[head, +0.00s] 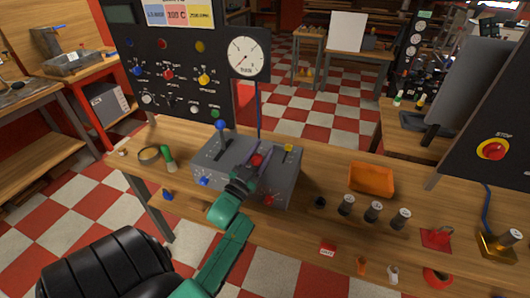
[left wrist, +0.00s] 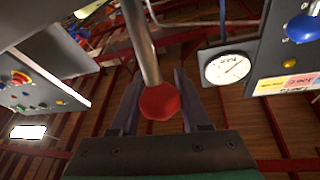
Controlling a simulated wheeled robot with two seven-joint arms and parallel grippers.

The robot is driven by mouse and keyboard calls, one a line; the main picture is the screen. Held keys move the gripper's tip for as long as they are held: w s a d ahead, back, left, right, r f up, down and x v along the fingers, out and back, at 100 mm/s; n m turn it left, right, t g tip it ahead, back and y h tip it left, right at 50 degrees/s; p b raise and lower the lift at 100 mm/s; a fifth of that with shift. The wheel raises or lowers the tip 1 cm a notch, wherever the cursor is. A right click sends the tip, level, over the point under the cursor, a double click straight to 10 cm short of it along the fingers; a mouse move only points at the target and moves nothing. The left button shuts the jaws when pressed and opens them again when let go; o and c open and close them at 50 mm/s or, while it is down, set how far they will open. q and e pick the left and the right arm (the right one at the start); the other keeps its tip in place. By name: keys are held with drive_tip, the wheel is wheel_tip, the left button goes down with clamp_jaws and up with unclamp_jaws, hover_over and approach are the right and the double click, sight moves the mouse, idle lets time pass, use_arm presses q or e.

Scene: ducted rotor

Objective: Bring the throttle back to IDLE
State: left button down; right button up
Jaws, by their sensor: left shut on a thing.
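A grey lever box (head: 212,165) stands on the wooden bench, with a blue-knobbed lever (head: 220,125), a red-knobbed lever (head: 257,160) and a yellow-knobbed lever (head: 288,148). No throttle or IDLE label is readable. My left gripper (head: 256,154) is at the red knob, its fingers on either side and shut on it. In the left wrist view the red knob (left wrist: 160,102) sits between the two dark fingers, on a metal rod. The slot under the red lever is partly hidden by my gripper. My right gripper is not in view.
A tall black panel with switches and a round gauge (head: 248,55) stands behind the box. An orange tray (head: 371,180) and several dark cylinders are to the right. A green-handled tool (head: 169,160) lies left. A red stop button (head: 492,149) is at far right.

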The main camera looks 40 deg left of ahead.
use_arm(q)
drive_tip(key=shift+s+d+t+b, duration=0.1)
drive_tip(key=shift+s+t+b, duration=0.2)
drive_tip(key=shift+c, duration=1.9)
unclamp_jaws()
drive_tip(key=shift+s, duration=0.1)
drive_tip(key=shift+s+d+r, duration=0.1)
drive_tip(key=shift+s, duration=0.05)
drive_tip(key=shift+s+f, duration=0.3)
drive_tip(key=shift+f, duration=0.1)
drive_tip(key=b+v, duration=0.3)
drive_tip(key=v, duration=1)
drive_tip(key=shift+s+b, duration=0.4)
drive_tip(key=shift+s, duration=0.05)
